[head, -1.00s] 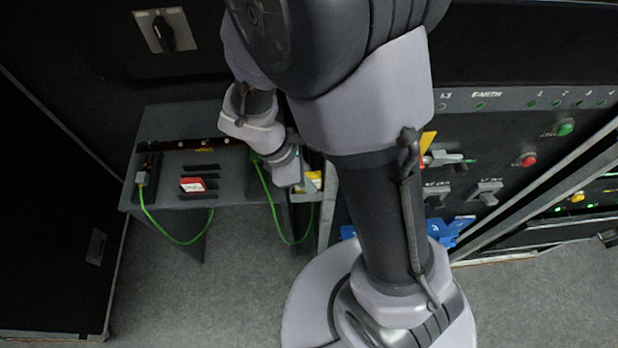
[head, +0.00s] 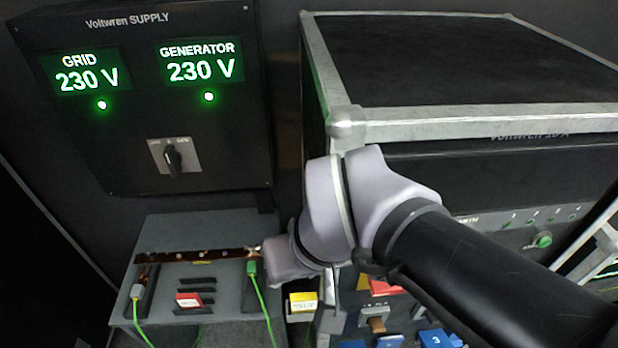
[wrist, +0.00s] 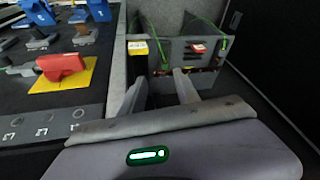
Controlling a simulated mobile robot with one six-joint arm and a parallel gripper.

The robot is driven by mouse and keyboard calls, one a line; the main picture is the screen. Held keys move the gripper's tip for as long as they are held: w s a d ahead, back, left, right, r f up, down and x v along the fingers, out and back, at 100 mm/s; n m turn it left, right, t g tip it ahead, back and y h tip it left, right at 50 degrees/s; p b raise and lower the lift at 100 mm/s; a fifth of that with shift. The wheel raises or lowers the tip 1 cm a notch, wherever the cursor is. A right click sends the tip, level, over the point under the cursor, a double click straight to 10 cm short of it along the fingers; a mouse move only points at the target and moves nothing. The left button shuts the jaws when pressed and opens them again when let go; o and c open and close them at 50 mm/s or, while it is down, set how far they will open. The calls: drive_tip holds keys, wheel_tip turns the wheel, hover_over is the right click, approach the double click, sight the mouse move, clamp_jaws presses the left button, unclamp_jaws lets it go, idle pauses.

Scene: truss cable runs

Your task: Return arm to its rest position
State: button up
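My gripper (wrist: 160,90) shows in the wrist view with its two pale fingers apart. Nothing is held between them. Beyond the fingers is the grey bench with green cables, apart from them as far as I can tell. In the head view my arm (head: 400,225) crosses from the lower right to the middle, bent at a pale joint in front of the black cabinet. The gripper's fingers are hidden in the head view.
The grey bench (head: 222,228) holds a red tag (head: 188,299) and green-plugged cables (head: 252,268). A yellow tag (head: 303,301) is beside it. The supply panel (head: 110,135) reads 230 V twice. The black cabinet (head: 450,60) has a red handle on a yellow plate (wrist: 62,66).

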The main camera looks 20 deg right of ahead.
drive_tip(key=r+m+t, duration=0.1)
drive_tip(key=s+r+m, duration=0.1)
drive_tip(key=m, duration=0.1)
drive_tip(key=shift+a+t+y, duration=0.2)
drive_tip(key=shift+t+y, duration=0.2)
wheel_tip(320, 180, down, 17)
drive_tip(key=b, duration=1.7)
drive_tip(key=shift+f, duration=0.2)
